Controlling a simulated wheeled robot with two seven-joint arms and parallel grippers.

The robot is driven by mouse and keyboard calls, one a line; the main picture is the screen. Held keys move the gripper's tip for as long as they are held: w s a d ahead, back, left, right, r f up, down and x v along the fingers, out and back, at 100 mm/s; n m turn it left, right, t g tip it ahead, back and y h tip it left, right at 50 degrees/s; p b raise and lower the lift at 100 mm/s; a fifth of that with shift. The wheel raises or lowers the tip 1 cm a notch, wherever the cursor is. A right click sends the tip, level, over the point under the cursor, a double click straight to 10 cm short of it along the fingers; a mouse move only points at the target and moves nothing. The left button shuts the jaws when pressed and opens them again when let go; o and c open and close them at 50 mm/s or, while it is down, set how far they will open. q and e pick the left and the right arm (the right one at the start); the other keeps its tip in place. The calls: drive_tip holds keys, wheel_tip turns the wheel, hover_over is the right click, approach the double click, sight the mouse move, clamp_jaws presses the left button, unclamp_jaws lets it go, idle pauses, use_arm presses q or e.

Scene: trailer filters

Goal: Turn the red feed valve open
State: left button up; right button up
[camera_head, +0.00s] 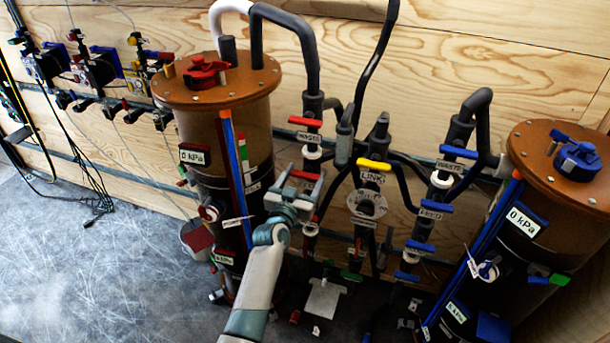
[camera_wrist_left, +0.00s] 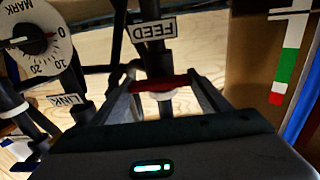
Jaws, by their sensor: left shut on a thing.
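The red feed valve handle (camera_head: 304,175) is at the left pipe run, beside the left brown filter tank, and lies crosswise to its pipe. It also shows in the left wrist view (camera_wrist_left: 160,83), below an upside-down FEED label (camera_wrist_left: 155,29). My left gripper (camera_head: 300,183) reaches it from the front. In the left wrist view the two fingers of my left gripper (camera_wrist_left: 165,92) stand at the two ends of the red handle and are shut on it. The gripper partly hides the valve in the head view. My right gripper is not in view.
A red WASTE valve (camera_head: 305,121) sits above on the same pipe. A yellow LINK valve (camera_head: 374,164) and a dial (camera_head: 367,204) are close on the right. Blue-handled valves (camera_head: 434,207) stand further right. Tanks flank the pipes on the left (camera_head: 215,85) and right (camera_head: 535,145).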

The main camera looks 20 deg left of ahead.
use_arm(q)
drive_tip(key=shift+n, duration=0.5)
drive_tip(key=n, duration=0.3)
drive_tip(key=shift+a+n+p, duration=0.1)
drive_tip(key=shift+n+p, duration=0.25)
drive_tip(key=shift+n, duration=0.05)
drive_tip(key=n, duration=0.9)
drive_tip(key=shift+a+f+p, duration=0.1)
drive_tip(key=shift+p, duration=0.25)
drive_tip(key=n, duration=0.4)
drive_tip(key=shift+f, duration=0.15)
drive_tip(key=o, duration=1)
drive_tip(key=shift+o, duration=0.2)
